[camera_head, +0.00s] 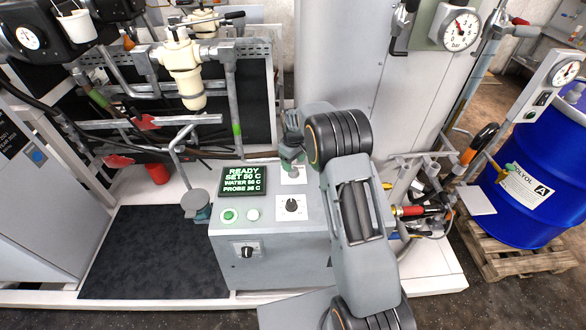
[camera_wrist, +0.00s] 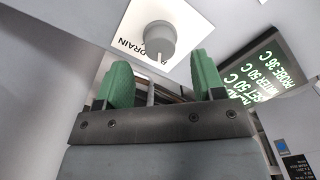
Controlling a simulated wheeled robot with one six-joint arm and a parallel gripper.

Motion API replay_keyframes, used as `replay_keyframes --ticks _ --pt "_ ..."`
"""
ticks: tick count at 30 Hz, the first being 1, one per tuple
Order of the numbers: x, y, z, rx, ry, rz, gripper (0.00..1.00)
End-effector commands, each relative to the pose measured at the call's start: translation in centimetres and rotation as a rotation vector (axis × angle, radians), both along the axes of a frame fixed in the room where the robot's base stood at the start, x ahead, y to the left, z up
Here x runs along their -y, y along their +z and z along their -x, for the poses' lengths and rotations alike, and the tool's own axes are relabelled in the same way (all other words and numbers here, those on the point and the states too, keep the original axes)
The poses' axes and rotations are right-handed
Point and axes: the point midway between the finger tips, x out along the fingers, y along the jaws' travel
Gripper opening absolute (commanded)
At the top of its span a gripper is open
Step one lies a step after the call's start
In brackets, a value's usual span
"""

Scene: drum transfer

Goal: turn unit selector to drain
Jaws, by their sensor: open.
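The unit selector is a grey round knob (camera_wrist: 160,36) on a white plate (camera_wrist: 184,18) in the wrist view. The word DRAIN is printed left of the knob. Its white pointer line points down in the picture, toward a second label of which only the start shows. My gripper (camera_wrist: 164,88) has green fingers spread apart, with nothing between them. The knob appears just beyond the fingertips, apart from them. In the head view my gripper (camera_head: 291,158) is over the back of the control box, in front of a white plate (camera_head: 298,177), and hides most of that knob.
The control box (camera_head: 272,218) also carries a green-lit display (camera_head: 240,181) reading READY, two round buttons (camera_head: 240,215), another dial (camera_head: 291,206) and a front knob (camera_head: 247,252). A blue drum (camera_head: 540,190) stands on a pallet at right. A dark mat (camera_head: 150,255) lies clear at left.

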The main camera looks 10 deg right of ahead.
Motion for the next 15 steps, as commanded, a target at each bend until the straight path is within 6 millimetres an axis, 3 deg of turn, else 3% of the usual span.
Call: replay_keyframes --ticks 6,15 --pt "0.0 -2.8 0.0 -0.001 0.0 0.0 0.62" --pt "0.0 -4.3 0.0 0.001 -0.001 -0.001 0.62"
